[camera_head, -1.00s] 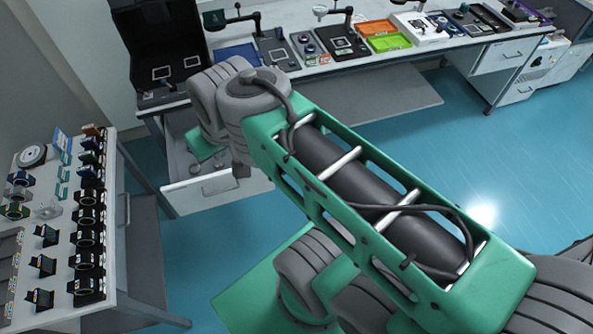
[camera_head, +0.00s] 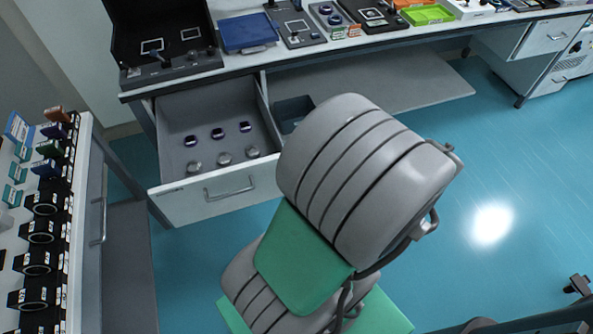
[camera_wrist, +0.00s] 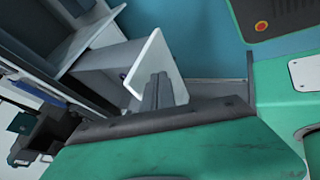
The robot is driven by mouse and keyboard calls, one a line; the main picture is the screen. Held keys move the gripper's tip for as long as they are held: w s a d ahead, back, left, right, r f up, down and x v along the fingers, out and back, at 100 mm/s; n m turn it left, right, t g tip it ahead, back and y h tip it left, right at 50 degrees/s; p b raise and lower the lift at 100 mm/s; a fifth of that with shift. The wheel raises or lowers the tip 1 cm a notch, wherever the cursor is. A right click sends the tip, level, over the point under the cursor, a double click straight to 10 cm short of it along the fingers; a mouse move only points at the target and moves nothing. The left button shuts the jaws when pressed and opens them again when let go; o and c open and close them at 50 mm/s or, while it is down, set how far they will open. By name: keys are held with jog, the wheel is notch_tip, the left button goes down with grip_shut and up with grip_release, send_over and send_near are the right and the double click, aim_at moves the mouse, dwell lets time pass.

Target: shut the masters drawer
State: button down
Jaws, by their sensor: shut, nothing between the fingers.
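The open drawer (camera_head: 185,207) under the left end of the far bench is pulled well out, with a grey bar handle (camera_head: 230,190) on its white front. Several small round pieces lie inside it in two rows, some dark-ringed (camera_head: 218,133) and some grey (camera_head: 224,158). A label on the front is too small to read. In the wrist view the white drawer front (camera_wrist: 172,62) stands just beyond my gripper (camera_wrist: 158,78). Its fingers are together and empty, overlapping the drawer front in the picture; I cannot tell whether they touch it. My gripper is hidden in the head view.
The far bench (camera_head: 330,54) carries a black open case (camera_head: 160,25), a blue tray (camera_head: 247,32) and a green tray (camera_head: 428,14). A side bench (camera_head: 83,160) with rows of black mounts stands at the left. Blue floor (camera_head: 440,250) is open at the right.

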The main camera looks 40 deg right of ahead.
jog(key=w+f, duration=0.7)
jog(key=w, duration=0.2)
jog(key=shift+a+f+b, duration=0.25)
jog(key=shift+a+b, duration=0.1)
jog(key=shift+a, duration=0.1)
jog(key=shift+w, duration=0.1)
